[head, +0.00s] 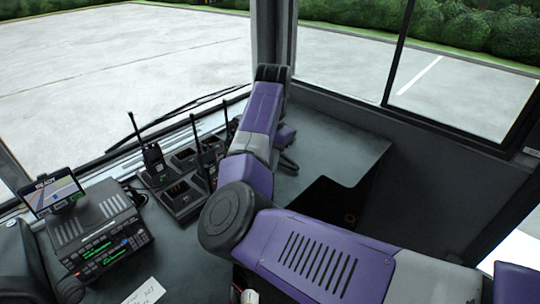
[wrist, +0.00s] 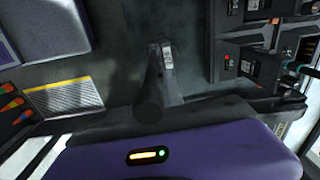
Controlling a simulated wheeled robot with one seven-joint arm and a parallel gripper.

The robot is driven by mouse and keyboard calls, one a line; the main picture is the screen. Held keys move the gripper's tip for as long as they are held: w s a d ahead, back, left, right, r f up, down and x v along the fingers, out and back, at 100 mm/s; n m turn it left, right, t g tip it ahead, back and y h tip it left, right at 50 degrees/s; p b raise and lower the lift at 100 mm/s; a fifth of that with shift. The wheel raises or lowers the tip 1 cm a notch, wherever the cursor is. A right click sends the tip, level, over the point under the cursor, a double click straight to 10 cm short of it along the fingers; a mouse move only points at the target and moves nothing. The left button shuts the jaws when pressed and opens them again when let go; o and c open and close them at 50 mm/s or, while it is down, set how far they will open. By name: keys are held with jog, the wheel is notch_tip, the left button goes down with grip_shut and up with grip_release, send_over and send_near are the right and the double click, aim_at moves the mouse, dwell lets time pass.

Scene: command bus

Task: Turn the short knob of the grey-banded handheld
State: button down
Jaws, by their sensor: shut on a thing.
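My gripper (wrist: 163,48) shows in the wrist view as dark, closed fingers beyond its purple housing. They are shut on a dark thing that I cannot clearly make out. In the head view my gripper (head: 288,164) is right of my forearm, low over the dark dash. Handhelds with long antennas stand in charger cups: one at the left (head: 154,160), one beside my arm (head: 207,160), and a third antenna (head: 227,118) behind. Handhelds also show at the right edge of the wrist view (wrist: 240,65). I cannot tell which has the grey band; its short knob is not distinguishable.
The charger (head: 180,199) has an empty cup at the front. A radio console (head: 98,230) with a small screen (head: 52,192) stands left. A paper note (head: 146,292) lies in front. The dash right of my gripper is clear.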

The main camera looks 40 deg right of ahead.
dwell(0.4)
jog(key=c, duration=1.4)
grip_release()
jog(key=shift+c, duration=0.2)
jog(key=shift+s+r, duration=0.15)
jog(key=shift+r, duration=3.75)
